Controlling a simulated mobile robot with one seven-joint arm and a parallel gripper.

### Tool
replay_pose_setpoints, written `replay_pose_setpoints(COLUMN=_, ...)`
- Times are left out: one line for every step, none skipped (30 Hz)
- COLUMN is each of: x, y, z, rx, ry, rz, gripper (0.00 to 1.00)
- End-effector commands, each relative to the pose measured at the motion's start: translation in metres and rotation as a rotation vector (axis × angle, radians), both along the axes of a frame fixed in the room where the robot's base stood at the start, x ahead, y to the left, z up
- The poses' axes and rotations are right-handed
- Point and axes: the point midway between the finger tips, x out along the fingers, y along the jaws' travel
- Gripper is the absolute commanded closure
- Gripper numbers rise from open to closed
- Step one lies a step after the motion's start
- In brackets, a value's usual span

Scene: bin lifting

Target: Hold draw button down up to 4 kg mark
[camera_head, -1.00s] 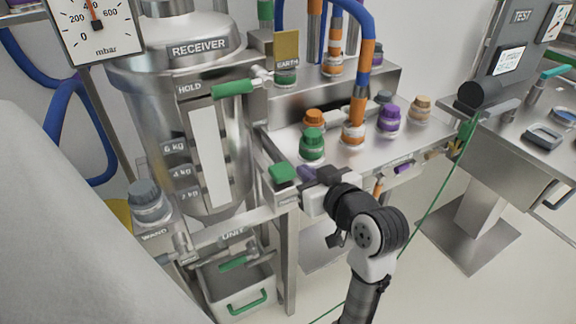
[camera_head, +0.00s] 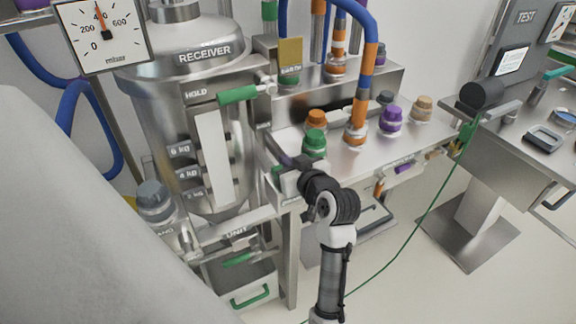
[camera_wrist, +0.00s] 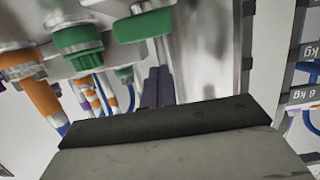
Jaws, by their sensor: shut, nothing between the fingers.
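The draw button is a green cap (camera_head: 277,171) on the small metal box at the bench's front left corner, now mostly hidden by my gripper. My gripper (camera_head: 280,156) is shut and empty, its dark fingertips at or just above the button. I cannot tell whether they touch it. In the wrist view the shut fingers (camera_wrist: 156,88) lie just beyond a green block (camera_wrist: 145,26), which looks like this button. The receiver (camera_head: 152,110) carries a pale sight strip (camera_head: 213,150) beside its 4 kg mark (camera_head: 187,174) and 6 kg mark (camera_head: 180,149). No fill level is readable.
A green HOLD handle (camera_head: 238,95) sticks out above my gripper's left. A green-capped connector (camera_head: 314,143) and the orange-banded blue hose (camera_head: 362,95) stand close right. A pressure gauge (camera_head: 103,36) reads about 400 mbar. The floor at front right is clear apart from a green cable (camera_head: 415,222).

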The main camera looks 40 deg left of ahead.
Motion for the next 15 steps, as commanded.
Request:
replay_pose_setpoints(x=0.000, y=-0.001, z=-0.007, rx=-0.001, ry=0.005, rz=-0.001, gripper=1.00)
replay_pose_setpoints(x=0.000, y=-0.001, z=-0.011, rx=-0.002, ry=0.004, rz=-0.001, gripper=1.00)
replay_pose_setpoints(x=0.000, y=-0.001, z=-0.015, rx=-0.001, ry=0.003, rz=-0.001, gripper=1.00)
replay_pose_setpoints(x=0.000, y=-0.001, z=-0.018, rx=-0.001, ry=0.004, rz=0.000, gripper=1.00)
replay_pose_setpoints(x=0.000, y=0.000, z=-0.020, rx=-0.001, ry=0.003, rz=0.000, gripper=1.00)
replay_pose_setpoints(x=0.000, y=0.000, z=-0.022, rx=0.000, ry=0.002, rz=0.000, gripper=1.00)
replay_pose_setpoints(x=0.000, y=0.000, z=-0.024, rx=0.001, ry=0.002, rz=0.000, gripper=1.00)
replay_pose_setpoints(x=0.000, y=0.000, z=-0.025, rx=0.002, ry=0.002, rz=0.000, gripper=1.00)
replay_pose_setpoints(x=0.000, y=-0.001, z=-0.026, rx=0.002, ry=0.002, rz=0.000, gripper=1.00)
replay_pose_setpoints(x=0.000, y=-0.001, z=-0.027, rx=0.001, ry=0.001, rz=0.001, gripper=1.00)
replay_pose_setpoints(x=0.000, y=-0.001, z=-0.027, rx=0.001, ry=0.001, rz=0.000, gripper=1.00)
replay_pose_setpoints(x=0.000, y=-0.001, z=-0.027, rx=0.001, ry=0.001, rz=0.000, gripper=1.00)
replay_pose_setpoints(x=0.000, y=-0.001, z=-0.027, rx=0.001, ry=0.001, rz=0.000, gripper=1.00)
replay_pose_setpoints(x=0.000, y=-0.001, z=-0.027, rx=0.001, ry=0.000, rz=0.000, gripper=1.00)
replay_pose_setpoints(x=0.000, y=-0.001, z=-0.027, rx=0.001, ry=0.000, rz=0.000, gripper=1.00)
